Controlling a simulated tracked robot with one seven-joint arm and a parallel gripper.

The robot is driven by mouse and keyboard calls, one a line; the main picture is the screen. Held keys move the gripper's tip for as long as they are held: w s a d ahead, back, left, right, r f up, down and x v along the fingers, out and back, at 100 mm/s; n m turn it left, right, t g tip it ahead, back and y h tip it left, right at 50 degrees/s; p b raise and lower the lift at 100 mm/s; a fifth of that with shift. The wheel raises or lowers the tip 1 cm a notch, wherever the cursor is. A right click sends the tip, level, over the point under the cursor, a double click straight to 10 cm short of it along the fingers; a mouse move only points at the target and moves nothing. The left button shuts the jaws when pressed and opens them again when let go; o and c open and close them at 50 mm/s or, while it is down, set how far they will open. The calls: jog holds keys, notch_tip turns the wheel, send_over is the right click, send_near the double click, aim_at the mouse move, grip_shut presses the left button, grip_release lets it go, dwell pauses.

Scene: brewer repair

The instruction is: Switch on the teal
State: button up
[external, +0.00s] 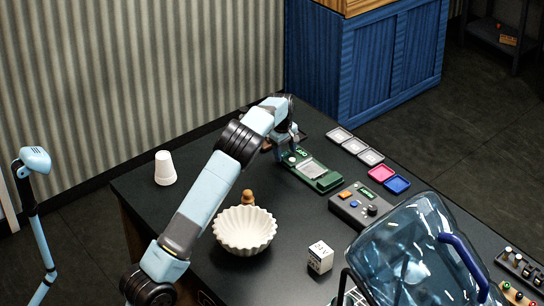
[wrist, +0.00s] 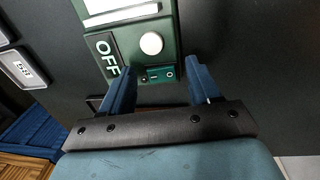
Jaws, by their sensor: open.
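A green device (external: 326,180) lies on the black table and also shows in the wrist view (wrist: 130,32). Its near end in the wrist view carries a white "OFF" label (wrist: 107,57), a round white knob (wrist: 151,43) and a small teal rocker switch (wrist: 160,74) with a line and a circle marked on it. My gripper (external: 286,143) is over this end of the device. In the wrist view my gripper (wrist: 160,68) is open and empty, with one blue finger on each side of the teal switch. I cannot tell whether a finger touches the device.
Several framed tiles (external: 355,146) lie right of the device, pink and blue ones among them. A grey control box (external: 359,207), a white cube (external: 320,257) and a large blue jug (external: 415,250) stand nearer. A fluted white bowl (external: 243,231) and white cups (external: 165,168) stand left.

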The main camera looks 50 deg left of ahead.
aim_at(287, 155)
jog(key=c, duration=1)
jog(key=shift+w+g, duration=0.25)
jog(key=shift+g, duration=0.45)
jog(key=shift+c, duration=0.2)
jog(key=o, duration=1)
jog(key=shift+o, duration=0.2)
jog(key=shift+r, duration=0.1)
notch_tip(287, 155, up, 14)
jog(key=shift+f, duration=0.25)
